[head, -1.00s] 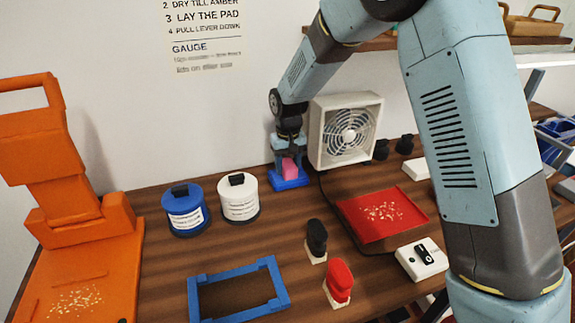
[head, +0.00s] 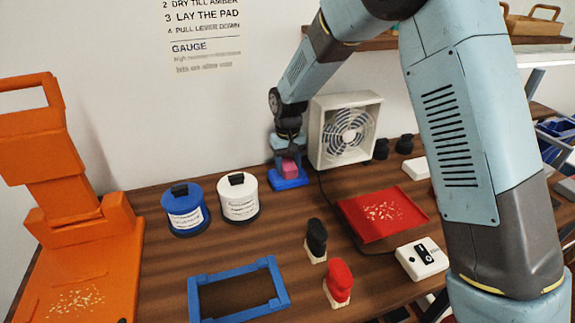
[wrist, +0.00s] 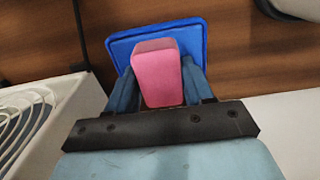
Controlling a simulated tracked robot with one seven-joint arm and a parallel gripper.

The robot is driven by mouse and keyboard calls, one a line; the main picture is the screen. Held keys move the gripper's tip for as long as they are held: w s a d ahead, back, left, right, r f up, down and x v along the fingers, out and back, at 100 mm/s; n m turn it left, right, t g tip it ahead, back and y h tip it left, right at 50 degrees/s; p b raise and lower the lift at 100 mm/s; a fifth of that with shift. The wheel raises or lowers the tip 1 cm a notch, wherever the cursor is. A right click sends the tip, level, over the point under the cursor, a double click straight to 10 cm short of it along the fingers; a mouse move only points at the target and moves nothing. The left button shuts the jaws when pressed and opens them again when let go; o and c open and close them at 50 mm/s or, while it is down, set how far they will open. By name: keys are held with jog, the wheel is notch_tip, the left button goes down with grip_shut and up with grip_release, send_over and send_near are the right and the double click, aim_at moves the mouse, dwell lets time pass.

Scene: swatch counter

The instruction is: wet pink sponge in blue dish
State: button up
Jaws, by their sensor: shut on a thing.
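The pink sponge (head: 290,168) is a small block, held upright over the blue dish (head: 289,184) at the back of the counter. My gripper (head: 288,163) points down at the dish and is shut on the sponge. In the wrist view the sponge (wrist: 157,75) sits between the two blue fingers of my gripper (wrist: 160,85), with the blue dish (wrist: 198,37) behind it. I cannot tell whether the sponge touches the dish floor; its lower end is at or just above it.
A white fan (head: 346,132) stands close right of the dish. A white-labelled pot (head: 239,203) and a blue pot (head: 186,212) stand left. In front are a red tray (head: 365,228), a black stamp (head: 316,238), a red stamp (head: 339,280) and a blue frame (head: 236,271). An orange press (head: 62,190) stands far left.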

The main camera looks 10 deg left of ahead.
aim_at(288, 163)
jog(key=shift+r, duration=3.4)
